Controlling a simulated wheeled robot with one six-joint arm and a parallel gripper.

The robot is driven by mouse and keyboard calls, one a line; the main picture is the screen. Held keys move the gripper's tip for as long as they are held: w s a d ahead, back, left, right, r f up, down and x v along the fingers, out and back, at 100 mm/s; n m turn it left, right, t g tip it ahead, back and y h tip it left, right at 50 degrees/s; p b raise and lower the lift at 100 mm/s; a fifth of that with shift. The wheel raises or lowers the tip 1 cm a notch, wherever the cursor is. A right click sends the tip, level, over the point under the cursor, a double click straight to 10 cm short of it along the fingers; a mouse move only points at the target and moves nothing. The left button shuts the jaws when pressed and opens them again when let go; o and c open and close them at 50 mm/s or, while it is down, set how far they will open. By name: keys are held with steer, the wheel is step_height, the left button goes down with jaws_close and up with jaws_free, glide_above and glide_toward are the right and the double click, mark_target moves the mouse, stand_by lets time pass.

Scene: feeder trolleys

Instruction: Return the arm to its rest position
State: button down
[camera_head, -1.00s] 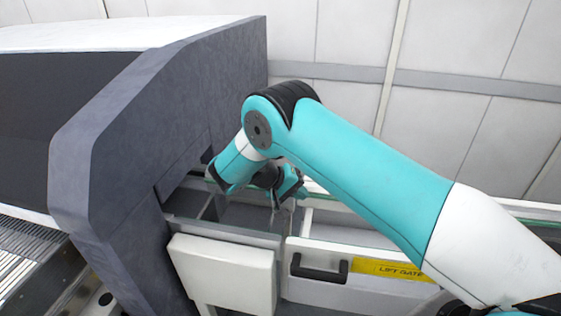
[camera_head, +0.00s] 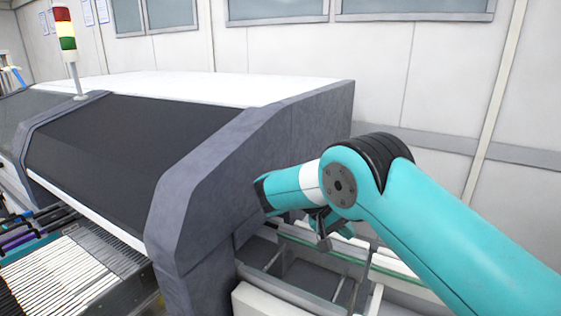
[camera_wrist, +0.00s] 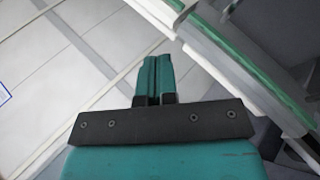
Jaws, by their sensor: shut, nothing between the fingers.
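My teal and white arm reaches in from the right in the head view, bent at a dark-capped joint. My gripper shows in the wrist view (camera_wrist: 158,78) with its two teal fingers closed together and nothing between them. In the head view the gripper (camera_head: 322,236) is small and partly hidden by the arm, above the open trolley compartments (camera_head: 300,262). It does not visibly hold anything.
A large grey machine housing (camera_head: 215,180) with a dark cover stands left of my arm, close to the wrist. White trolley panels (camera_head: 268,302) lie below. The wall is behind.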

steer(key=s+r+n+t+y, duration=0.2)
steer(key=s+r+n+y, duration=0.35)
steer(key=s+r, duration=0.55)
steer(key=s+a+r+n+y, duration=0.1)
steer(key=s+r+y, duration=0.1)
steer(key=s, duration=0.5)
steer(key=s+a+r+g+y, duration=0.1)
steer(key=s+a+r+y, duration=0.1)
steer(key=s, duration=0.6)
steer(key=s+a+r+n+y, duration=0.1)
steer(key=s+a+y, duration=0.1)
steer(key=s, duration=0.6)
steer(key=shift+r+n+g+y, duration=0.35)
steer(key=shift+r+g+y, duration=0.05)
steer(key=shift+y, duration=0.35)
steer(key=shift+d, duration=0.1)
